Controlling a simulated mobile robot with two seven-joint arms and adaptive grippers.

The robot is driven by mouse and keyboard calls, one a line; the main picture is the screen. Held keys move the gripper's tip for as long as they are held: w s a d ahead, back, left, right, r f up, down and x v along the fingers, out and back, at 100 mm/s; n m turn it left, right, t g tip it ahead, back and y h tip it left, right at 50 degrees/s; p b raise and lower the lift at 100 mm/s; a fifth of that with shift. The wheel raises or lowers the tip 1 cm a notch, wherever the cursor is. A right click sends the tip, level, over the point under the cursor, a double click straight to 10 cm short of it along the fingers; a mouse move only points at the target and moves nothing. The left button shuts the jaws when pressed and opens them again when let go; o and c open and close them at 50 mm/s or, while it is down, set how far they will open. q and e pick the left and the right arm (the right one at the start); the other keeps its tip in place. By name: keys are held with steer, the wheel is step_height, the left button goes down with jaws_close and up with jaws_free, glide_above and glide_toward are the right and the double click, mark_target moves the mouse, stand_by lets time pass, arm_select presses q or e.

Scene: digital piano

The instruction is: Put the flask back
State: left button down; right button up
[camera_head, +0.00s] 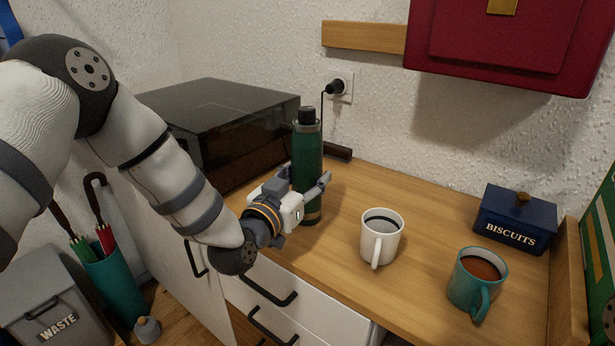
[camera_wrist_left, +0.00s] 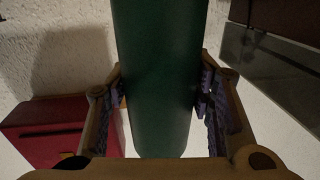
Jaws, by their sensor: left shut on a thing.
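The flask (camera_head: 307,151) is a tall dark green bottle with a dark cap and a pale band near its base. It stands upright at the left part of the wooden counter, near the dark glass-topped box. My left gripper (camera_head: 309,187) is shut on the flask at its lower half, coming from the left front. In the left wrist view the green flask (camera_wrist_left: 158,75) fills the middle, between the two finger pads (camera_wrist_left: 161,95). Whether the flask's base touches the counter is hard to tell. My right gripper is not in view.
A white mug (camera_head: 374,247) and a teal mug (camera_head: 466,288) with brown liquid stand to the right on the counter (camera_head: 410,200). A blue biscuit tin (camera_head: 515,221) is at the right. The dark box (camera_head: 212,118) stands behind left. A red cabinet (camera_head: 505,50) hangs above.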

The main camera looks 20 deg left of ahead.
arm_select(q)
steer(key=shift+r, duration=0.15)
steer(key=c, duration=0.8)
jaws_free()
steer(key=shift+o, duration=0.2)
